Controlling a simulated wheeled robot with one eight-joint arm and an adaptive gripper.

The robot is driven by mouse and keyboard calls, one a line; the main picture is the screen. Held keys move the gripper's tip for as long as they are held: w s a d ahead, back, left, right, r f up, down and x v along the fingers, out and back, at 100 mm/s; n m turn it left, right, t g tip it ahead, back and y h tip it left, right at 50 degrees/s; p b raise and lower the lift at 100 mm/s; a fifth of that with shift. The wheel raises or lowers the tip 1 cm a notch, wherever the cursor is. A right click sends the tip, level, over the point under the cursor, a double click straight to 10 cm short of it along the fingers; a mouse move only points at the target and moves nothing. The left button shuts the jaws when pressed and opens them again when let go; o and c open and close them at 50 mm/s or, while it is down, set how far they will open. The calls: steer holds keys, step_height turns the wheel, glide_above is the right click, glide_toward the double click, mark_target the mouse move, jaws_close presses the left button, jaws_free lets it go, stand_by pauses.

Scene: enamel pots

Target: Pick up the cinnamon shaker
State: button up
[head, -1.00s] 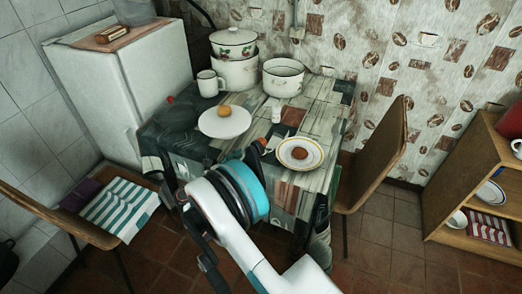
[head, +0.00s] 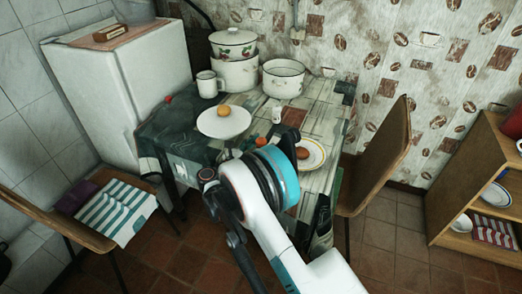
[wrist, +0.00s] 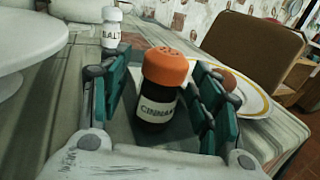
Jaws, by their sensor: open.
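The cinnamon shaker (wrist: 157,113) has a dark body, an orange cap and a white label with part of its name showing. In the wrist view it stands upright on the table between the two green-padded fingers of my gripper (wrist: 160,72). The fingers are open, with a visible gap on the left side of the shaker; the right fingers are close beside it. In the head view my gripper (head: 272,142) is low over the near part of the table, and the shaker is mostly hidden there by my arm and gripper.
A white salt shaker (wrist: 111,28) stands behind, to the left. A plate with a brown round item (head: 303,153) is close on the right. Another white plate (head: 224,130) is left. Enamel pots (head: 283,83) and a mug (head: 208,84) stand at the back. A chair (head: 385,150) is at right.

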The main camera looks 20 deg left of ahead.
steer(key=c, duration=1.2)
steer(key=shift+c, duration=0.2)
steer(key=shift+r, duration=0.1)
